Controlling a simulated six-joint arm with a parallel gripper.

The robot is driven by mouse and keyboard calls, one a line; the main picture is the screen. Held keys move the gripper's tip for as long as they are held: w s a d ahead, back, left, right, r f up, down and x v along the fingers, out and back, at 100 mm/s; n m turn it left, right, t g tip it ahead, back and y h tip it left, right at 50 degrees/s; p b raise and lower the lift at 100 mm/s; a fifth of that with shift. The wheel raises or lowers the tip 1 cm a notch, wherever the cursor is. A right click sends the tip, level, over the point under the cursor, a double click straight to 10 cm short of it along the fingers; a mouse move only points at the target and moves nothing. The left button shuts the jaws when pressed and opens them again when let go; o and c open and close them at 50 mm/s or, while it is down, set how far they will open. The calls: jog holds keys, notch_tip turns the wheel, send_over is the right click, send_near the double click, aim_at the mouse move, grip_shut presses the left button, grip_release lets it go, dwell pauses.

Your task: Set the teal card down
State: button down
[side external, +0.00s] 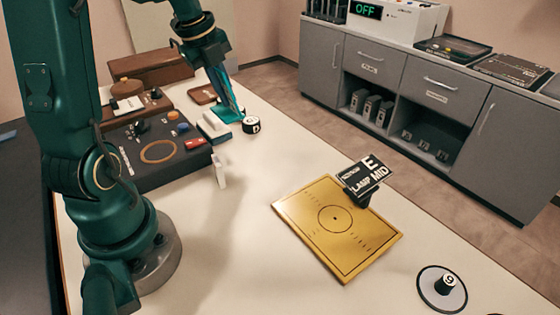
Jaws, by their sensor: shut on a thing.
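My gripper (229,104) points down at the far end of the white table. It is shut on a bright teal, flat piece that looks like the teal card (221,88), held steeply tilted between the fingers. The fingers hide part of it. A small black-and-white numbered puck (252,125) lies just right of the fingertips.
A dark control panel (155,150) with knobs stands left of the gripper. A small white upright piece (219,171) is nearer. A numbered knob on a disc (443,288) is front right. The table (235,240) is bare between.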

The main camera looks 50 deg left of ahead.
jog(key=w+d+f, duration=0.4)
jog(key=d, duration=0.1)
jog(key=w+d+f, duration=0.2)
jog(key=w+d, duration=0.1)
jog(key=shift+w+d+f, duration=0.1)
jog(key=shift+d+f, duration=0.1)
jog(key=shift+f, duration=0.2)
jog(key=shift+w+d+f, duration=0.1)
jog(key=shift+f, duration=2)
jog(key=c, duration=1)
grip_release()
jog(key=shift+f, duration=0.1)
